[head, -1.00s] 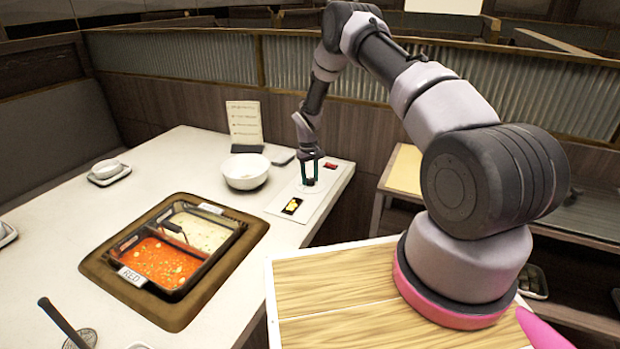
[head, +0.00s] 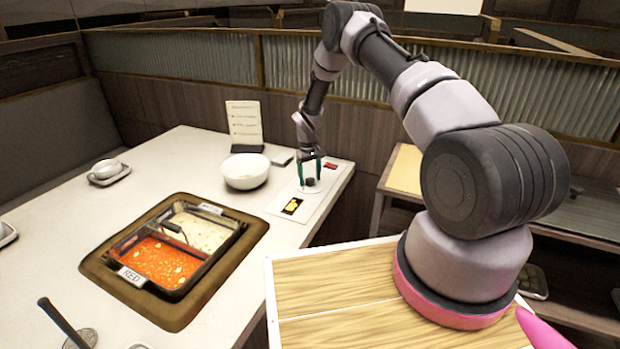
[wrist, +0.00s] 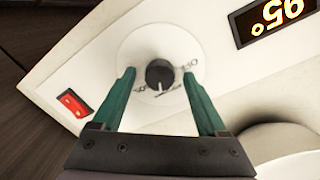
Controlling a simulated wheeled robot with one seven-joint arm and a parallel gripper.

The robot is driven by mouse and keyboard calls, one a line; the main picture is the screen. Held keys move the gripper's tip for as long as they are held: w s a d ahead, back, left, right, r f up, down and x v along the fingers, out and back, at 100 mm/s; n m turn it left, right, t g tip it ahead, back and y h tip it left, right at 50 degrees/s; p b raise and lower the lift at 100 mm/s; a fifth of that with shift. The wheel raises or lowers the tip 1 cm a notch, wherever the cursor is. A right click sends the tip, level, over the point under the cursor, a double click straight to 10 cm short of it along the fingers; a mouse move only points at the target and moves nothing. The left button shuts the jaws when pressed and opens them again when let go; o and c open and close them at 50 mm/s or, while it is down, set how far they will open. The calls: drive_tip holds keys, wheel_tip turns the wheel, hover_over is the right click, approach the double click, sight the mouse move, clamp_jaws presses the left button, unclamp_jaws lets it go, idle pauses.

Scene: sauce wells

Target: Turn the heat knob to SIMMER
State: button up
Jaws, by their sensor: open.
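The heat knob (wrist: 160,74) is a small black dial on a round white plate with dark markings, set in a white control panel (wrist: 222,45). In the head view the knob (head: 310,182) stands near the table's right edge. My gripper (wrist: 158,82) is open, with its green fingers apart on either side of the knob and a gap showing on both sides. In the head view my gripper (head: 310,168) is just above the knob. The markings are too small and turned to read surely, so I cannot tell the knob's setting.
An orange display (wrist: 270,18) reads 95°. A red switch (wrist: 73,103) is at the panel's other end. A white bowl (head: 246,171) stands close beside the panel, with a menu stand (head: 244,123) behind it. The divided pot (head: 178,245) is to the left.

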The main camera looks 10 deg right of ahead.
wheel_tip(320, 180, up, 11)
drive_tip(key=shift+a, duration=0.3)
wheel_tip(320, 180, up, 17)
drive_tip(key=m+t, duration=0.1)
drive_tip(key=m, duration=0.1)
hover_over(309, 180)
drive_tip(key=s+d, duration=0.2)
drive_tip(key=s, duration=0.1)
drive_tip(key=s+d+r+m+t+y, duration=0.1)
drive_tip(key=s+r, duration=0.3)
drive_tip(key=r, duration=0.3)
drive_tip(key=s+d+r+m+t, duration=0.1)
drive_tip(key=s+r, duration=0.4)
drive_tip(key=r, duration=0.3)
drive_tip(key=s+r+m+t, duration=0.1)
drive_tip(key=s+r, duration=0.2)
drive_tip(key=s, duration=0.6)
drive_tip(key=s+d+r+m+t+y, duration=0.1)
drive_tip(key=s+r, duration=0.3)
drive_tip(key=s, duration=0.5)
drive_tip(key=s+d+r+m+t, duration=0.1)
drive_tip(key=s+r+t, duration=0.1)
drive_tip(key=s, duration=0.8)
drive_tip(key=shift+d+r+m+y, duration=0.3)
drive_tip(key=shift+r+m, duration=0.1)
drive_tip(key=shift+r, duration=0.4)
